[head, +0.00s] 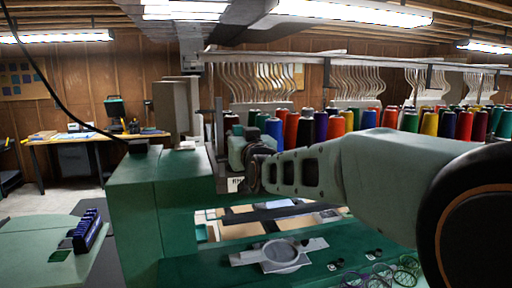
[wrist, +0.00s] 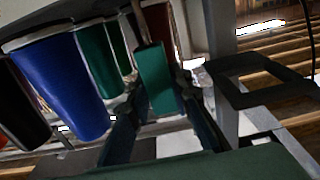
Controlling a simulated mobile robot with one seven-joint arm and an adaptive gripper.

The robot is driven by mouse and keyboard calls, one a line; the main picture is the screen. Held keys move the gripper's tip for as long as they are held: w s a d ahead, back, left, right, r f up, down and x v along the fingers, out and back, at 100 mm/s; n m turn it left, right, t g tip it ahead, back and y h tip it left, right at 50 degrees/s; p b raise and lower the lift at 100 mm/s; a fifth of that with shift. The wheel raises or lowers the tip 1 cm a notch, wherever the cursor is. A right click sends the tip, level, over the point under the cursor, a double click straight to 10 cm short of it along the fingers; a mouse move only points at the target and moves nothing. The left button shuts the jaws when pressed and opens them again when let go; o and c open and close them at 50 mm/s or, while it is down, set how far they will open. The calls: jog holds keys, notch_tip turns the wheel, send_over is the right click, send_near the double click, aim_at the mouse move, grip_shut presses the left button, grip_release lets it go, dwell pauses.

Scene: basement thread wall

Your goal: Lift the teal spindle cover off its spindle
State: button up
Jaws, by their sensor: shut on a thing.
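In the wrist view, my gripper (wrist: 158,112) has its two dark fingers closed on either side of a narrow green-teal piece (wrist: 155,78), which looks like the teal spindle cover. The piece stands up between the fingers, slightly tilted in the picture. Its lower end is hidden by the fingers, so I cannot tell whether it is still around its spindle. In the head view, my gripper is at the end of my arm, by the left end of the thread rows. The fingertips and the cover cannot be made out there.
A blue thread cone (wrist: 62,80) and green cones (wrist: 94,52) stand close left of my gripper. A grey post (wrist: 222,50) and dark bracket (wrist: 262,85) are close on the right. In the head view, a green machine cabinet (head: 150,205) stands left, with coloured cones (head: 320,126) behind my arm.

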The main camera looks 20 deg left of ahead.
aim_at(238, 126)
notch_tip(238, 126, up, 13)
jog(key=p, duration=0.2)
jog(key=shift+s+p, duration=0.1)
jog(key=shift+p, duration=0.25)
jog(key=shift+r, duration=0.35)
notch_tip(238, 126, up, 4)
jog(key=shift+f, duration=0.1)
